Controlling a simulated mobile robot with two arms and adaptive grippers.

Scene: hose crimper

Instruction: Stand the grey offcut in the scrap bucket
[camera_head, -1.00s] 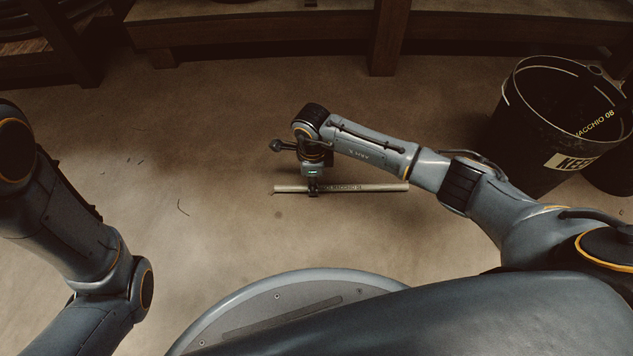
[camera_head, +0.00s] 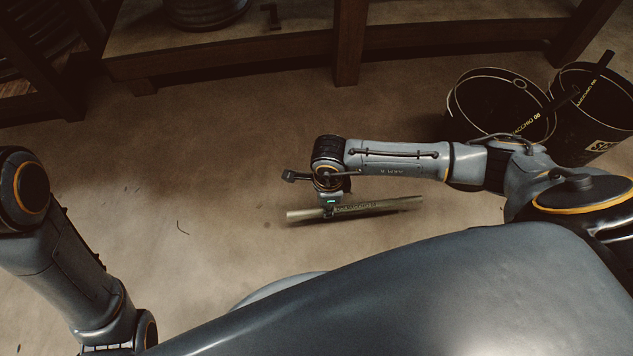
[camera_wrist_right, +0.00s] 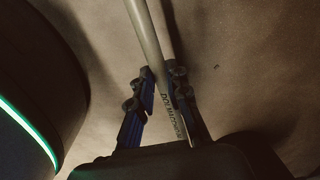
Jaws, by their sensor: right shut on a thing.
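My right gripper (camera_head: 330,211) is shut on the grey offcut (camera_head: 390,205), a straight length of hose with dark print. It holds the offcut nearly level above the floor, near its left end in the head view. In the right wrist view the offcut (camera_wrist_right: 146,32) runs up between the two fingers (camera_wrist_right: 165,82). Two black buckets stand at the right of the head view. The right one (camera_head: 592,135) has a pale label, mostly too small to read, perhaps starting with S, and a hose piece sticking out. My left gripper is outside the views.
The left black bucket (camera_head: 462,98) also has a printed hose piece in it; my right arm covers its lower front. A wooden bench (camera_head: 250,50) with legs runs along the back. The brown floor (camera_head: 200,170) between is clear.

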